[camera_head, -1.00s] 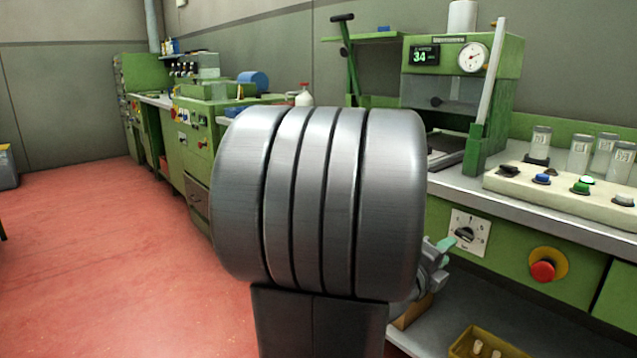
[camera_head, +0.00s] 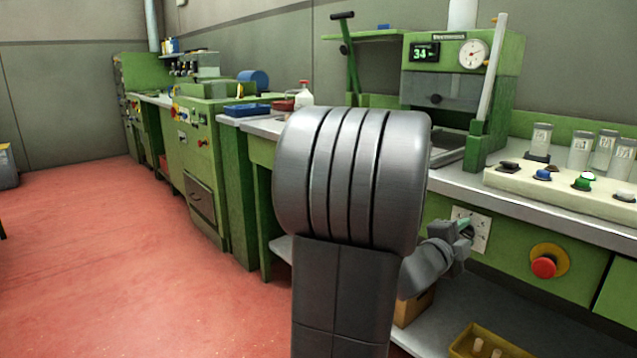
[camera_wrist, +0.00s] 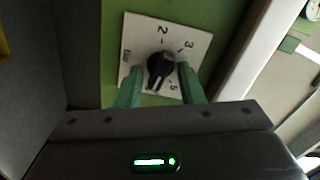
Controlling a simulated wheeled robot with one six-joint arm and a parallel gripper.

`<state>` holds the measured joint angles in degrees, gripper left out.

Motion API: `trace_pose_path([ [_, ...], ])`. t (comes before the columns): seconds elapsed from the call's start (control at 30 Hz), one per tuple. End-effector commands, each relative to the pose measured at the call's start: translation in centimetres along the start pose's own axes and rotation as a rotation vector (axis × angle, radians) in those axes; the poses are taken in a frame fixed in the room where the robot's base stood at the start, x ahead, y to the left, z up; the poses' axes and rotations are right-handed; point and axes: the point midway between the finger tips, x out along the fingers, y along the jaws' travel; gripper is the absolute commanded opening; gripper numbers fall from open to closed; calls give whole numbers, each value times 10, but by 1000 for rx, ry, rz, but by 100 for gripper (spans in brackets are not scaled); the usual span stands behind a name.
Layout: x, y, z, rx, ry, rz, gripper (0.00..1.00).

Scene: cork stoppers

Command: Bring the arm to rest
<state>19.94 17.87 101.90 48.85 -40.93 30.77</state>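My gripper (camera_head: 466,229) is in front of the dial plate on the green bench front, at the right of the head view. In the wrist view its two green fingers (camera_wrist: 160,68) are spread, with the black rotary knob (camera_wrist: 160,72) showing between them. Gaps show between knob and fingers; whether a finger touches it I cannot tell. The white dial plate (camera_wrist: 190,45) carries numbers and tick marks. In the head view the gripper covers much of that plate (camera_head: 483,236). My arm's large grey links fill the middle of the head view.
A red emergency button (camera_head: 543,267) sits right of the dial. Above are a control panel (camera_head: 570,195) with coloured buttons, several jars and a green press (camera_head: 463,75). A yellow bin (camera_head: 488,345) with corks is on the lower shelf. Red floor (camera_head: 120,260) at left is clear.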

Motion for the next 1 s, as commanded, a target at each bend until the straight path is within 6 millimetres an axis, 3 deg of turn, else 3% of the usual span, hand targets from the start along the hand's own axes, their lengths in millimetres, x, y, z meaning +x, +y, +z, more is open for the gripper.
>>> trace_pose_path([
  [0.5, 0, -6, -1, -475, -2, 1, 35],
  [1.0, 0, -3, 1, -606, 0, -1, 35],
])
